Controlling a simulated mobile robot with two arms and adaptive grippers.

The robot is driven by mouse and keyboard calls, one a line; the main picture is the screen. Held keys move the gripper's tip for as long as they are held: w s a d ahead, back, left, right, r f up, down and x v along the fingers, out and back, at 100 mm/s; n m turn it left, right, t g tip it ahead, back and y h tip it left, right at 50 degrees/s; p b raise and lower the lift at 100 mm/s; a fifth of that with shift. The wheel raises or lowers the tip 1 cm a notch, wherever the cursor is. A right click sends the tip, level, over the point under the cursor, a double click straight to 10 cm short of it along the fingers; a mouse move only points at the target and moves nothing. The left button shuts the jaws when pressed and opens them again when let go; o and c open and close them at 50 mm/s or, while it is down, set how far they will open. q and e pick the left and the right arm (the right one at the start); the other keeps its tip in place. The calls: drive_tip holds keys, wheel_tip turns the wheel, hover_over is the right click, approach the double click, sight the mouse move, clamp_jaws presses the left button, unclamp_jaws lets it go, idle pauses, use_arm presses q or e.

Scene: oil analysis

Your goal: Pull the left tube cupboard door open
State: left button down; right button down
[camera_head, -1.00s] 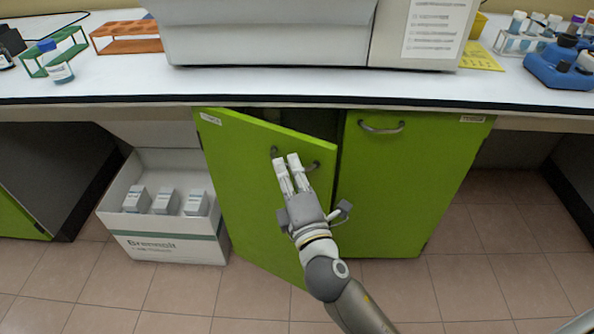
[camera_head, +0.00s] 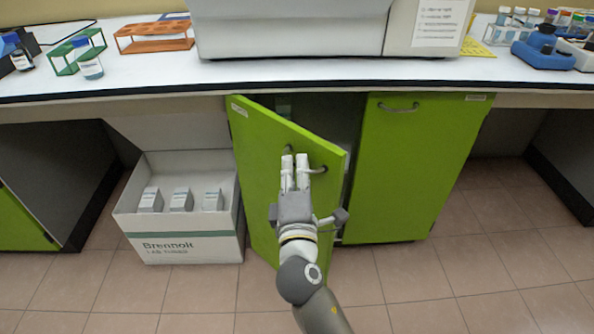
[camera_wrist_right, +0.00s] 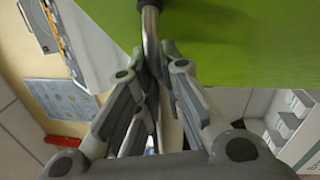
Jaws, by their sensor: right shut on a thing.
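The left tube cupboard door (camera_head: 262,190) is green, hinged at its left edge, and stands partly open, swung out toward me. Its curved metal handle (camera_head: 319,170) is near the top of the door; it also shows in the right wrist view (camera_wrist_right: 151,30). My right gripper (camera_head: 295,158) is shut on the handle, its fingers on either side of the bar in the right wrist view (camera_wrist_right: 155,62). Part of the handle is hidden by the fingers. A dark gap with part of the cupboard's inside shows behind the door. My left gripper is not in view.
The right cupboard door (camera_head: 405,170) is closed. A white box (camera_head: 190,247) with several small cartons stands on the floor just left of the open door. The worktop (camera_head: 330,75) overhangs the cupboard. The floor in front is clear at the right.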

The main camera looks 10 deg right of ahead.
idle(0.3)
drive_tip(key=c, duration=1.9)
unclamp_jaws()
drive_tip(key=shift+o, duration=0.2)
drive_tip(key=s+a+f, duration=0.1)
drive_tip(key=s, duration=1)
drive_tip(key=shift+s+a+f, duration=0.3)
drive_tip(key=shift+s+f, duration=0.05)
drive_tip(key=shift+s, duration=0.05)
